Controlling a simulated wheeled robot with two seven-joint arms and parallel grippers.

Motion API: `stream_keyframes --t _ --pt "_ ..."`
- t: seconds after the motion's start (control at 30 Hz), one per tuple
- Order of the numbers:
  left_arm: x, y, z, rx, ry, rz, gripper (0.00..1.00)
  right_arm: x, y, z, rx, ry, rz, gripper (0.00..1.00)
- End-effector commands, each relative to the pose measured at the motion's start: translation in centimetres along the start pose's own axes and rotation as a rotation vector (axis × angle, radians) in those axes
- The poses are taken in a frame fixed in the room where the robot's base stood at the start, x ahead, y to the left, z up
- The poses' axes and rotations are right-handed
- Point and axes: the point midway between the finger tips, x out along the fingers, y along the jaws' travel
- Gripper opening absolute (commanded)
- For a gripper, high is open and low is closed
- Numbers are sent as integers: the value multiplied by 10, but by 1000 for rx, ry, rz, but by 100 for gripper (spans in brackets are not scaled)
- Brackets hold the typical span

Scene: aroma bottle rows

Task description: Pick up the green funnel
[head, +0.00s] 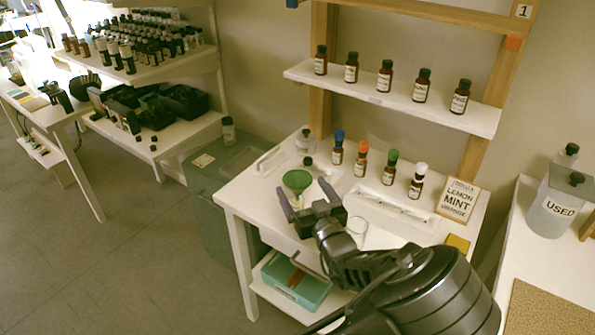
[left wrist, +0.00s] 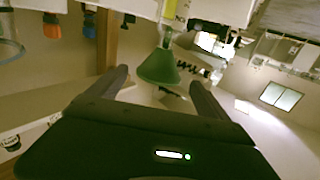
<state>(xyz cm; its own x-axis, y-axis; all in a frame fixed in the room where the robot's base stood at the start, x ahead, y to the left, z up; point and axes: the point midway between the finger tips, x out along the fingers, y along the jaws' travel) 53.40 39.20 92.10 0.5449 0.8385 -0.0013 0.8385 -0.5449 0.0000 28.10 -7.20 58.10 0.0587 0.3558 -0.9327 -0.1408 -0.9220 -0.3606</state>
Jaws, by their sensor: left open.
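The green funnel (head: 297,180) stands at the left side of the white table, wide mouth up, with its narrow end over a slim clear vessel (head: 298,201). Whether the stem is inside the vessel I cannot tell clearly. My left gripper (head: 302,189) is open and empty, reaching toward the funnel from the front. In the left wrist view, which looks upside down, the funnel (left wrist: 159,67) appears between and beyond the two fingers, with no clear contact. My right gripper is not in view.
Several capped bottles (head: 361,160) stand behind the funnel, with a clear jar (head: 305,142) at back left. A white tray (head: 395,208), a glass beaker (head: 356,228) and a lemon mint sign (head: 459,200) are to the right. A shelf (head: 400,97) holds more bottles above.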

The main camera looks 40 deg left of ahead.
Motion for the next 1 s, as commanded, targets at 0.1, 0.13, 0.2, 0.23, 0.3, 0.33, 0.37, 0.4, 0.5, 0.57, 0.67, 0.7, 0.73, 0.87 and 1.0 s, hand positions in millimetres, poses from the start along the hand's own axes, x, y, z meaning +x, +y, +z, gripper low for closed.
stream_keyframes --t 0.1,0.13,0.2,0.23,0.3,0.33,0.37,0.4,0.5,0.57,0.67,0.7,0.73,0.87,1.0 --pt "0 0 0 1 -1 1 89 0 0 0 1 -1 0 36" --pt "0 0 0 1 -1 1 89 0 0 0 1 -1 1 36" --pt "0 0 0 1 -1 1 89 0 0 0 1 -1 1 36" --pt "0 0 0 1 -1 1 89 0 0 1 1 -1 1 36" --pt "0 0 0 1 -1 1 89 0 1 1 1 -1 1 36" --pt "0 0 1 1 -1 1 89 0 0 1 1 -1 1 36" --pt "0 0 0 1 -1 1 89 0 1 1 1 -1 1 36" --pt "1 0 0 1 -1 0 89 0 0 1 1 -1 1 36" --pt "8 0 0 1 -1 -1 89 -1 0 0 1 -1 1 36" --pt "16 -1 0 0 -1 -3 89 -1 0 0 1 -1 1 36" --pt "24 0 0 2 -1 -1 89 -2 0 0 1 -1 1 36" --pt "26 0 1 2 -1 -1 89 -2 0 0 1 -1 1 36" --pt "26 0 1 2 -2 0 89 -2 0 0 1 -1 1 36" --pt "26 0 1 1 -2 1 89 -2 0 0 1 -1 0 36" --pt "28 0 0 1 -1 0 89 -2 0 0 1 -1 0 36"
